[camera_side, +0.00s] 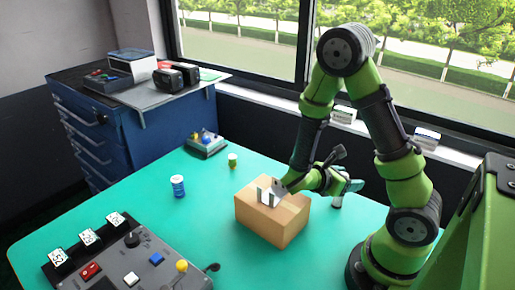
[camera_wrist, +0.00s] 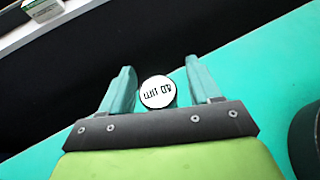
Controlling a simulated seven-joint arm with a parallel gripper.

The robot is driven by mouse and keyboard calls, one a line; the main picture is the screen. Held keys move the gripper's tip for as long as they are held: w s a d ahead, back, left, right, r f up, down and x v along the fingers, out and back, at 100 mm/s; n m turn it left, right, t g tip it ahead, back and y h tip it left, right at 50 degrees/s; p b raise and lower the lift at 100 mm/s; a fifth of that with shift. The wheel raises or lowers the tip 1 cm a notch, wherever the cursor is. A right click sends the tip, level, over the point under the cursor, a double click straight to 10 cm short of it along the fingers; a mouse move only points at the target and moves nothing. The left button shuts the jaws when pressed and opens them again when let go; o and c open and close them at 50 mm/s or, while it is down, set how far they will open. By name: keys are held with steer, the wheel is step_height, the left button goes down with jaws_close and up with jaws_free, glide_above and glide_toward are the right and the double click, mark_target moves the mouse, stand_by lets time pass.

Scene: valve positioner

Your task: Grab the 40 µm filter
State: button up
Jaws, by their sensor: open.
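The 40 µm filter (camera_wrist: 157,93) shows its round white top in the wrist view, with the label upside down. It stands between the two teal fingers of my gripper (camera_wrist: 160,68), close to the left finger, with a wider gap on the right. The fingers are apart and hold nothing. In the side view my gripper (camera_side: 347,184) is low near the far right edge of the teal table (camera_side: 130,220), beyond the cardboard box. The filter is hard to make out there behind my gripper and wrist.
A blue-and-white cylinder (camera_side: 178,187) and a small green-and-white one (camera_side: 232,160) stand farther left. A control panel (camera_side: 125,262) fills the front left. The window sill (camera_side: 270,100) is behind.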

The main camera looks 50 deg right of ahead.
steer(key=c, duration=1)
steer(key=shift+r, duration=0.1)
